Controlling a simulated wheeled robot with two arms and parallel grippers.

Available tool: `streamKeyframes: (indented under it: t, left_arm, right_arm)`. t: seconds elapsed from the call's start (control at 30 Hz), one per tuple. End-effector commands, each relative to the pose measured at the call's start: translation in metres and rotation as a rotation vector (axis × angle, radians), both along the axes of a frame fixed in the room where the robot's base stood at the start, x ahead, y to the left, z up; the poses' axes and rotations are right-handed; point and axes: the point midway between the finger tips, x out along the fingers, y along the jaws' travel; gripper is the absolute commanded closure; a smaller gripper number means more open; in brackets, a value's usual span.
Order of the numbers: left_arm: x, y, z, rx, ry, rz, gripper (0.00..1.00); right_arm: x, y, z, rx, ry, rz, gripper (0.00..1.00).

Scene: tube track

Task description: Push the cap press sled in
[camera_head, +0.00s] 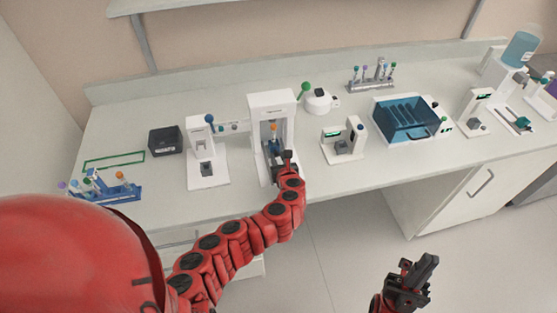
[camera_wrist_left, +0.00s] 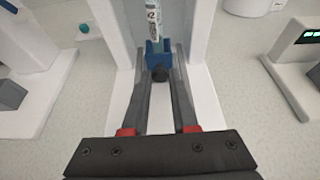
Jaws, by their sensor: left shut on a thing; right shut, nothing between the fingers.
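The tube's orange cap (camera_head: 274,128) shows in the head view, inside the frame opening. My left gripper (camera_wrist_left: 160,72) is shut on the sled knob, its fingers on either side. My right gripper (camera_head: 424,272) is shut and empty, in front of the bench and away from the press.
A white device with a blue-knobbed lever (camera_head: 209,119) stands left of the press, with a black box (camera_head: 164,141) beyond it. A small white device with a green display (camera_head: 343,144) and a blue bin (camera_head: 404,120) stand to the right. A blue tube rack (camera_head: 120,193) is far left.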

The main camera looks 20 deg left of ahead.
Motion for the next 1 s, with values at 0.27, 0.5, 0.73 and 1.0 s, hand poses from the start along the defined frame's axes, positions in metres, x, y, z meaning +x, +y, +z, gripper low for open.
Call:
streamKeyframes:
  t: [0.27,0.5,0.73,1.0]
  left_arm:
    - [0.021,0.013,0.001,-0.002,-0.004,-0.002,1.00]
    - [0.023,0.015,0.002,-0.001,-0.004,-0.002,1.00]
    - [0.023,0.015,0.002,0.001,-0.004,-0.001,0.50]
    - [0.022,0.015,0.001,-0.001,-0.002,0.000,0.44]
  right_arm:
    - [0.000,0.000,-0.006,0.000,0.000,0.000,1.00]
    - [0.000,0.000,-0.006,0.000,0.000,0.000,1.00]
    - [0.000,0.000,-0.006,0.000,0.000,0.000,1.00]
    - [0.000,0.000,-0.006,0.000,0.000,0.000,1.00]
